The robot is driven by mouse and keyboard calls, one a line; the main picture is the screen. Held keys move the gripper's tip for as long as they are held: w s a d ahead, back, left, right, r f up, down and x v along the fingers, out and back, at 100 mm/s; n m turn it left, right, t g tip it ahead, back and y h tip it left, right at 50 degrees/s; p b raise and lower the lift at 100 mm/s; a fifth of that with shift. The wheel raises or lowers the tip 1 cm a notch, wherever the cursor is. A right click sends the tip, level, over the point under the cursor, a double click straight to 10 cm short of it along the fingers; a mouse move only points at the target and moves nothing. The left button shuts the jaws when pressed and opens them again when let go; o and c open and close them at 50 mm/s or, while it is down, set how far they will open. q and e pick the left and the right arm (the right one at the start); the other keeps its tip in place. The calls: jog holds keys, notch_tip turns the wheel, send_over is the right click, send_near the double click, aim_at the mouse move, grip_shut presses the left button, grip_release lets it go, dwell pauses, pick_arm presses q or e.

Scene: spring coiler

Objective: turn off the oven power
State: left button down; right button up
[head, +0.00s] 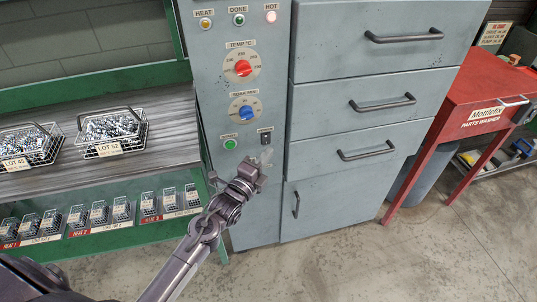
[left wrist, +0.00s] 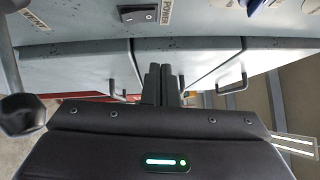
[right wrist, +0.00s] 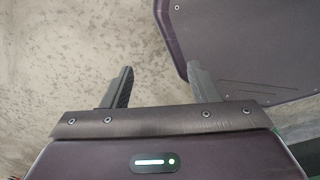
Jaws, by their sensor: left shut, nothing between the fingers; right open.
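The oven's grey control panel (head: 214,90) stands left of its drawers in the head view. The black power rocker switch (head: 265,137) sits low on the panel, right of a green button. It shows larger in the left wrist view (left wrist: 138,14), with a POWER label beside it. My left gripper (head: 264,158) is shut and empty, just below the switch and apart from it. Its closed fingers also show in the left wrist view (left wrist: 161,84). My right gripper (right wrist: 160,85) is open and empty above the floor, seen only in the right wrist view.
A red temperature knob (head: 243,68), a blue knob (head: 244,112) and a green button (head: 230,144) are near the switch. A lit HOT lamp (head: 270,17) is at the top. Wire baskets (head: 113,130) stand on the left shelf. A red parts washer (head: 480,100) stands at right.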

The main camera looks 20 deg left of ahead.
pick_arm(q)
jog(key=s+a, duration=0.1)
jog(key=s, duration=0.1)
jog(key=shift+s+a+f+b, duration=0.3)
jog(key=shift+s+a+f, duration=0.05)
jog(key=shift+s, duration=0.05)
jog(key=shift+s+a+r+b, duration=0.1)
jog(key=shift+s+r, duration=0.05)
jog(key=shift+s, duration=0.65)
jog(key=shift+s+a+r+b, duration=0.1)
jog(key=shift+s+a+r, duration=0.05)
jog(key=shift+s, duration=0.7)
jog(key=shift+s+a+r+b, duration=0.1)
jog(key=shift+s+r, duration=0.05)
jog(key=shift+s, duration=0.65)
pick_arm(e)
jog(key=shift+w+a+f, duration=0.35)
jog(key=shift+w+f, duration=0.25)
